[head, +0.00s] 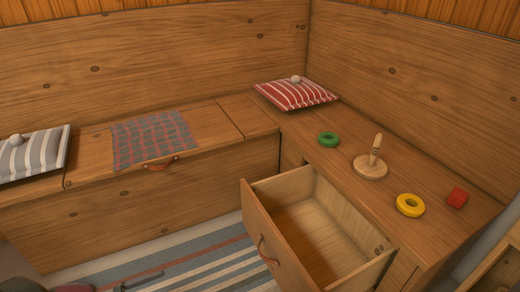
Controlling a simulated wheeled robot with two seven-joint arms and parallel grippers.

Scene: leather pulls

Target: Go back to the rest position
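Dark thin parts, which look like my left gripper (140,280), show low at the bottom left edge, over the striped rug (195,272). They are small and cut off, so I cannot tell whether the gripper is open or shut. My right gripper is not in view. The drawer (262,245) under the right bench is pulled open and looks empty inside. On the bench top (330,170) stand a wooden peg on a round base (370,168), a green ring (328,139), a yellow ring (410,205) and a red block (457,198), all apart.
A red striped cushion (295,94) lies in the bench corner. A grey striped cushion (33,154) lies at the far left. A checked cloth (153,139) covers part of the left bench lid, above a leather pull (160,164). The open drawer juts over the floor.

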